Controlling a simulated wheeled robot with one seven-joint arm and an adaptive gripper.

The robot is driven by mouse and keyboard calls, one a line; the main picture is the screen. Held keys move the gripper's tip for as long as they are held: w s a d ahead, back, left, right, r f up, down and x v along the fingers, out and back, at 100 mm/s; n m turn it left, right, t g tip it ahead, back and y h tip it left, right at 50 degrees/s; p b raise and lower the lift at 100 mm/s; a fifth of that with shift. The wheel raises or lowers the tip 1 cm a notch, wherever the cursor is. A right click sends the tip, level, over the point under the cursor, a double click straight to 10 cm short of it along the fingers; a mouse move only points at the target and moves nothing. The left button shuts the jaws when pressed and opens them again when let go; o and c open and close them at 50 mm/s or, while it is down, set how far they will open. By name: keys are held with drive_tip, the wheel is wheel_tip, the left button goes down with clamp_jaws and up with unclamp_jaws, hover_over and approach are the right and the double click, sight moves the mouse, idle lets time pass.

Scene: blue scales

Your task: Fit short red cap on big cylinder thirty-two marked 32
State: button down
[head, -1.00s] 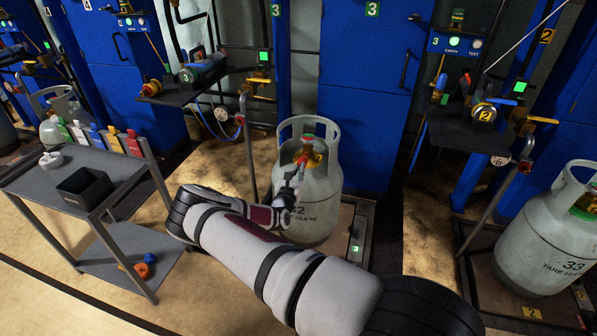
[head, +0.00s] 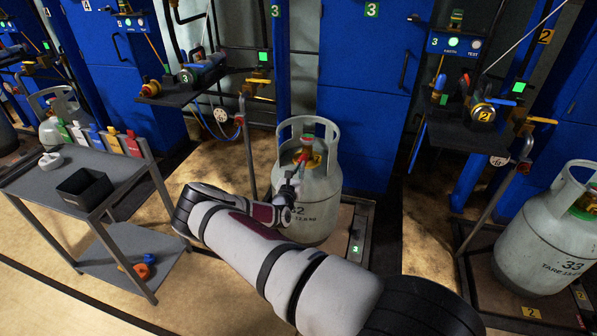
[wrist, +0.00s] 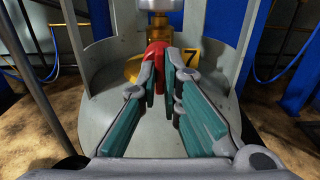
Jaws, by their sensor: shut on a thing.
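The big grey cylinder marked 32 (head: 318,215) stands upright with an open collar around its valve. My gripper (head: 298,172) reaches into the collar's opening from the front. In the wrist view its teal-padded fingers (wrist: 164,72) are shut on the short red cap (wrist: 155,54), at their tips. The cap is right in front of the brass valve (wrist: 159,22) and beside a yellow tag (wrist: 190,56) marked 7. The fingers partly cover the cap, and I cannot tell whether it touches the valve.
Cylinder 33 (head: 545,245) stands at the right. A hose stand (head: 248,150) rises left of cylinder 32, and blue cabinets (head: 365,90) stand behind it.

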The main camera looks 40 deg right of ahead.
drive_tip(key=shift+x, duration=0.8)
drive_tip(key=shift+m+p, duration=0.3)
drive_tip(key=shift+p, duration=0.05)
idle(0.4)
drive_tip(key=shift+r, duration=0.1)
drive_tip(key=shift+m+p, duration=1.1)
drive_tip(key=shift+m, duration=0.3)
drive_tip(key=shift+m+p, duration=0.7)
drive_tip(key=shift+m, duration=0.2)
drive_tip(key=shift+m+p, duration=0.55)
drive_tip(key=shift+m, duration=0.35)
drive_tip(key=shift+d, duration=0.1)
